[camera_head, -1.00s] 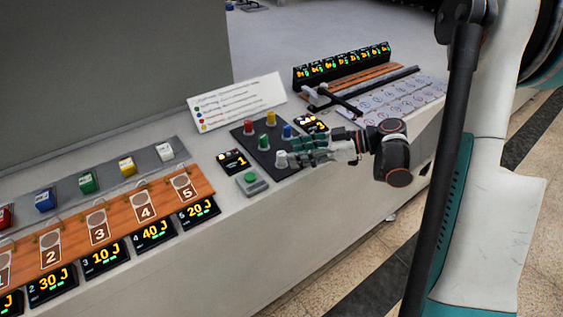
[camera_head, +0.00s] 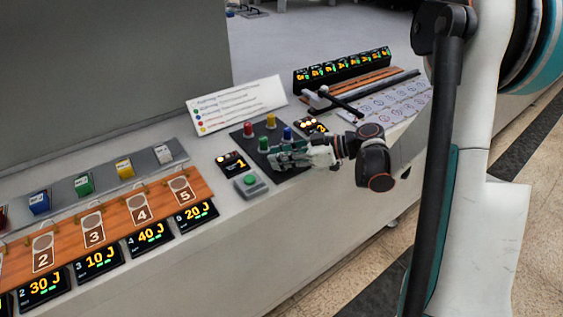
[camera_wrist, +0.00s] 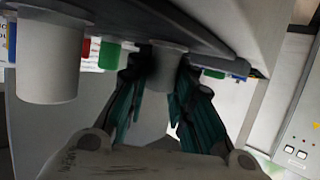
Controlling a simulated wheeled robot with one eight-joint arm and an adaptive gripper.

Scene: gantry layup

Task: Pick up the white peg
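My gripper (camera_head: 282,153) has its dark green fingers over the near right part of a dark peg board (camera_head: 242,138). The white peg is hidden behind the fingers in the head view. In the wrist view a pale cylinder, which looks like the white peg (camera_wrist: 165,68), lies between the tips of my gripper (camera_wrist: 164,82). The fingers are on either side of it. I cannot tell whether they press on it. A red peg (camera_head: 248,129), a yellow peg (camera_head: 270,121) and a blue peg (camera_head: 287,133) stand on the board.
A green button box (camera_head: 250,184) and a small display (camera_head: 232,163) stand left of the board. Another display (camera_head: 312,126) is behind my gripper. A white sign (camera_head: 236,104) stands behind the board. A black lever (camera_head: 335,101) is at the back right.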

